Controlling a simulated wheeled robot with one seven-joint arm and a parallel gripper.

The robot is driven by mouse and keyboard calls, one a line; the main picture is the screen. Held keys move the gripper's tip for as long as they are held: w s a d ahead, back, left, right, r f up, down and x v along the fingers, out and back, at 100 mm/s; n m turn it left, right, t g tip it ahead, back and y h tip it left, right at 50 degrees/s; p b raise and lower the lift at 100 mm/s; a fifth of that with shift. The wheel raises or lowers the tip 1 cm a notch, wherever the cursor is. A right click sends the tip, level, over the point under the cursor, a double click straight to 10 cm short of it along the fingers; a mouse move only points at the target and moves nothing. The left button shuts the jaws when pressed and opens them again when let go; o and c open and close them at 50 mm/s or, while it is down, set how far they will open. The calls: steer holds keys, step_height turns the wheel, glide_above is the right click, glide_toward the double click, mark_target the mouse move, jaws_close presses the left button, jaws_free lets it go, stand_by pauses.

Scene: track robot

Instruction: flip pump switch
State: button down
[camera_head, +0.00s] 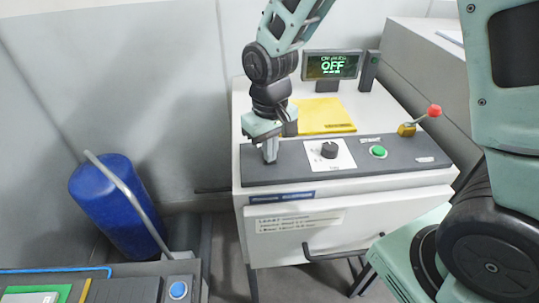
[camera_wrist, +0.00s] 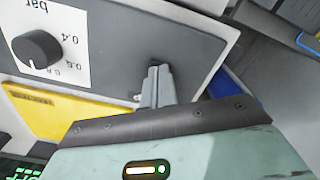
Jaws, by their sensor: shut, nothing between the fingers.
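My gripper (camera_head: 270,157) points down at the left end of the dark control panel (camera_head: 215,176) on the white cabinet. Its fingers are shut and empty; they also show in the wrist view (camera_wrist: 157,80). A small dark part (camera_wrist: 154,64) shows at the fingertips there, probably the pump switch; the fingers hide most of it, and I cannot tell whether they touch it or which way it is set. The display (camera_head: 331,66) behind the panel reads OFF in green.
Right of the gripper are a black dial (camera_head: 329,150) on a white scale, a green button (camera_head: 378,152) and a red-knobbed lever (camera_head: 434,111). A yellow plate (camera_head: 325,116) lies behind. A blue cylinder (camera_head: 113,205) stands left, and a drawer handle (camera_head: 340,250) juts out in front.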

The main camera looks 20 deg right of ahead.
steer(key=shift+r, duration=0.1)
step_height(320, 180, up, 7)
steer(key=p, duration=0.6)
stand_by(0.6)
steer(key=shift+s+a+f+b, duration=0.2)
steer(key=shift+s+a+b, duration=0.05)
steer(key=shift+b, duration=0.05)
steer(key=s+a+f+n+b, duration=0.2)
steer(key=s+b, duration=0.3)
steer(key=s, duration=0.4)
steer(key=s+a+f+n+b, duration=0.2)
steer(key=s+b, duration=0.3)
steer(key=s, duration=0.5)
steer(key=shift+s+a+f+n+y+b, duration=0.15)
steer(key=shift+s+a+n+y+b, duration=0.2)
steer(key=shift+a+n, duration=0.45)
steer(key=shift+w+a, duration=0.1)
